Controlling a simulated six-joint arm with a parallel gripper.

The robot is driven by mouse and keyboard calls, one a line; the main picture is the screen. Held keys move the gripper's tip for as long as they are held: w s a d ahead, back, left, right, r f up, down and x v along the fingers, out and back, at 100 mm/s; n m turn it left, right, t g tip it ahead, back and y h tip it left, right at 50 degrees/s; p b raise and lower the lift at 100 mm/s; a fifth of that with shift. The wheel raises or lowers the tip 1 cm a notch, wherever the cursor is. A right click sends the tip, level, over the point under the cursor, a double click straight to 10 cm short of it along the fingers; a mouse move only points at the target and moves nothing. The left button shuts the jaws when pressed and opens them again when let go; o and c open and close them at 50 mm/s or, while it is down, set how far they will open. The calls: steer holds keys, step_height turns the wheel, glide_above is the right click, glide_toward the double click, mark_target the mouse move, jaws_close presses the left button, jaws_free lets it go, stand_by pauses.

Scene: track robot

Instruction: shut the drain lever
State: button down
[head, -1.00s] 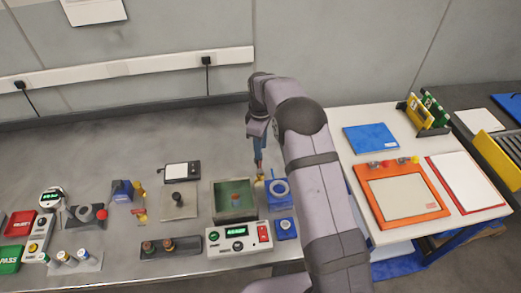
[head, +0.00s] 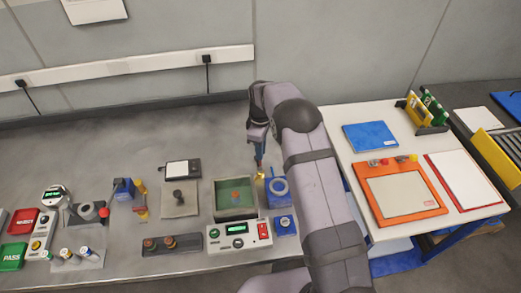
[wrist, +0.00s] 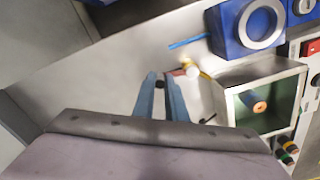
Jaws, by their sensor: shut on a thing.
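The drain lever (wrist: 178,73) shows in the wrist view as a small reddish handle with a pale end, beside a yellow fitting (wrist: 205,68) at the side of the green-lined tank (wrist: 228,108). In the head view the yellow fitting (head: 259,176) is a small patch at the tank's (head: 234,212) upper right. My gripper (wrist: 161,78) is at the lever, its blue fingers close together and shut on it. My gripper (head: 260,168) also shows in the head view, pointing down. The exact grip is too small to see clearly.
A blue block with a pale ring (head: 269,199) stands close right of the tank. A control box with a green display (head: 222,246) sits in front. A grey plate with a dark knob (head: 180,211) lies left.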

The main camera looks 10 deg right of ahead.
steer(key=shift+d, duration=0.1)
steer(key=m, duration=0.1)
steer(key=d+m+b, duration=0.1)
steer(key=m, duration=0.1)
steer(key=shift+s+d, duration=0.2)
steer(key=shift+s, duration=0.05)
steer(key=m, duration=0.1)
steer(key=s+d+m+b, duration=0.1)
steer(key=m, duration=0.3)
steer(key=shift+s+d, duration=0.2)
steer(key=shift+d, duration=0.15)
steer(key=s+m, duration=0.1)
steer(key=m, duration=0.1)
steer(key=d+m, duration=0.1)
steer(key=m, duration=0.1)
steer(key=shift+s+b, duration=0.4)
steer(key=shift+s+d+m, duration=0.1)
steer(key=shift+s+m, duration=0.3)
steer(key=shift+m, duration=0.6)
steer(key=shift+s+m, duration=0.4)
steer(key=shift+m, duration=0.6)
steer(key=c, duration=1.8)
jaws_free()
steer(key=shift+s, duration=0.1)
steer(key=shift+o, duration=0.2)
